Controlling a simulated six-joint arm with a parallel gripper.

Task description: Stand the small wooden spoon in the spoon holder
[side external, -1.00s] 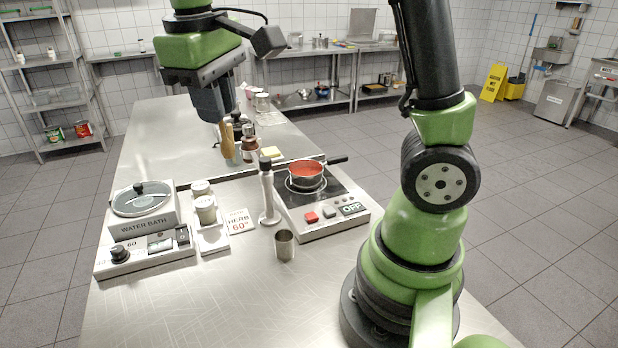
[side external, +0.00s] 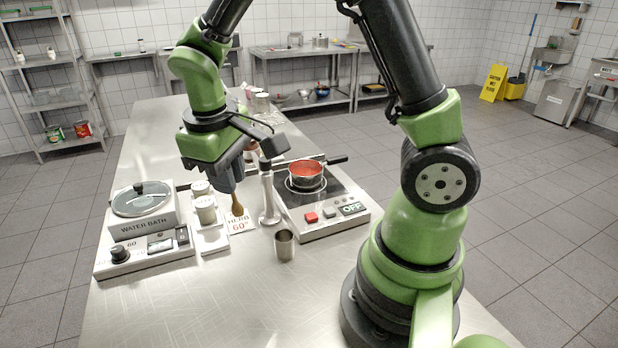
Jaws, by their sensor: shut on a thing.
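The small wooden spoon (side external: 237,206) hangs below my gripper (side external: 229,184), which is shut on its upper part. The spoon is roughly upright, with what looks like its wider end down. In the picture it is in front of the "HERB 60°" card (side external: 241,225); I cannot tell its exact height above the table. A plain metal cup (side external: 284,246), which looks like the spoon holder, stands upright on the table, to the right of and nearer than the spoon. The spoon and cup are apart. The fingertips are small and partly hidden.
A hot plate (side external: 335,222) with a pan of red sauce (side external: 306,174) stands to the right. White-lidded jars (side external: 206,209) and a water bath (side external: 142,230) are left. The front tabletop is clear.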

